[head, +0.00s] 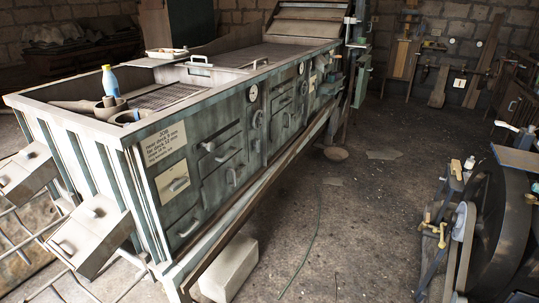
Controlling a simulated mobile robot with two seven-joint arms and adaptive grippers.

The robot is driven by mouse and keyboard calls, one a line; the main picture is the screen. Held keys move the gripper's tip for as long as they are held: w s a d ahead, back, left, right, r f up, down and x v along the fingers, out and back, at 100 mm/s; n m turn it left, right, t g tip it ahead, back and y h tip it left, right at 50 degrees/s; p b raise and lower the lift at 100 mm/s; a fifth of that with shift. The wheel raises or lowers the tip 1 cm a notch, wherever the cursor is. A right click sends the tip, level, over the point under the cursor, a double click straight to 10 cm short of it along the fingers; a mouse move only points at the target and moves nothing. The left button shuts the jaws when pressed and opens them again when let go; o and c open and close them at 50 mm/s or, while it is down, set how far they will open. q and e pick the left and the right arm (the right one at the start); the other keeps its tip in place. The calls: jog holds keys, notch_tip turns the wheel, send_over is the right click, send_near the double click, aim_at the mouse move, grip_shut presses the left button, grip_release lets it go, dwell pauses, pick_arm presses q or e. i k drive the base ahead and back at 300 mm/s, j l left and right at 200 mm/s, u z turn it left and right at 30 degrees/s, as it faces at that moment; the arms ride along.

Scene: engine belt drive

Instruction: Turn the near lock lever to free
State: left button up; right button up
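Neither of my grippers shows in the head view. At the right edge stands a belt-drive machine with a large dark wheel (502,232). Brass-coloured handle-like fittings (437,231) sit on its near left side, beside a pale grey curved guard or arm (461,243). One of these fittings may be the near lock lever, but they are too small to tell, and I cannot read a locked or free position. The machine is cut off by the right edge, so part of it is hidden.
A long green-grey cabinet bench (210,135) with gauges, drawers and a job card (164,143) fills the left.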

aim_at(257, 145)
jog(key=i, duration=0.4)
jog(key=i+l+z, duration=0.4)
jog(key=i, duration=0.35)
jog(key=i+z, duration=0.35)
jog(key=i, duration=0.45)
jog(key=i+l+u, duration=0.1)
jog(key=i+u, duration=0.3)
jog(key=i+l+u, duration=0.4)
jog(key=i, duration=0.15)
jog(key=i+l+u, duration=0.25)
jog(key=i+u, duration=0.15)
